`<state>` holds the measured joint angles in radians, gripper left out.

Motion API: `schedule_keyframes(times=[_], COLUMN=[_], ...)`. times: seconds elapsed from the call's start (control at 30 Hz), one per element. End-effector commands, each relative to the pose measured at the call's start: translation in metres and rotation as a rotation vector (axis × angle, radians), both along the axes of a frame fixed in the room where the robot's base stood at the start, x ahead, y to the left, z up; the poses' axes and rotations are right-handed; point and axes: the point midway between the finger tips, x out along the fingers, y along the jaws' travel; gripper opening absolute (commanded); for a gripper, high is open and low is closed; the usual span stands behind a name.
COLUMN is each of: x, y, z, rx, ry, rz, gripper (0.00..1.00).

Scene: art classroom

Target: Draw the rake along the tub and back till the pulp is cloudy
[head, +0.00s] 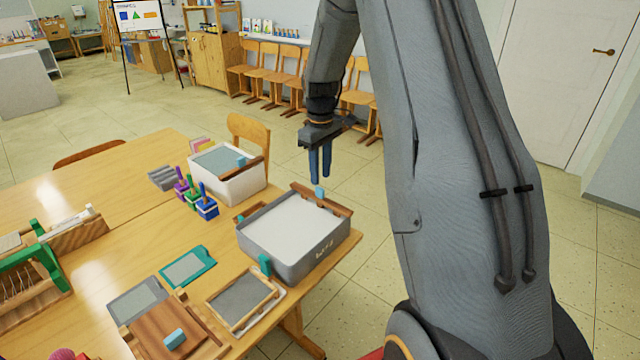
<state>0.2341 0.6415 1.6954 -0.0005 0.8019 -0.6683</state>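A grey tub (283,262) full of white pulp (290,225) stands near the right edge of the wooden table. A wooden bar with a small blue grip, apparently the rake (328,203), lies across the tub's far right end. Its lower part is hidden, and I cannot tell how deep it sits in the pulp. My gripper (320,178) hangs pointing down above and beyond that end. Its two blue fingers stand slightly apart with nothing visible between them. It does not appear to touch the rake or the tub.
A white tub (232,187) with a similar bar stands behind the grey one. Several stampers (207,209) stand left of it. A framed screen (240,300), a teal frame (187,267) and a wooden board (165,330) lie in front. Chairs line the wall.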

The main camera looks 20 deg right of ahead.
Motion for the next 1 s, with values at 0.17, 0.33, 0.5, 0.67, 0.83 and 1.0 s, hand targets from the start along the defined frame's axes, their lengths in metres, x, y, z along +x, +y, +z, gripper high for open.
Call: schedule_keyframes(times=[0.17, 0.33, 0.5, 0.67, 0.83, 1.0], x=[0.001, 0.0, 0.0, 0.0, -0.002, -0.032], y=[0.0, 0.0, 0.0, 0.0, 0.002, 0.029], z=[0.023, 0.033, 0.033, 0.033, 0.034, 0.038], rx=[-0.001, 0.0, 0.0, 0.0, 0.0, -0.002], ry=[-0.003, -0.001, -0.001, -0.001, -0.001, -0.011], rz=[0.0, 0.0, 0.0, 0.0, -0.003, -0.056], gripper=[0.3, 0.3, 0.3, 0.3, 0.3, 0.3])
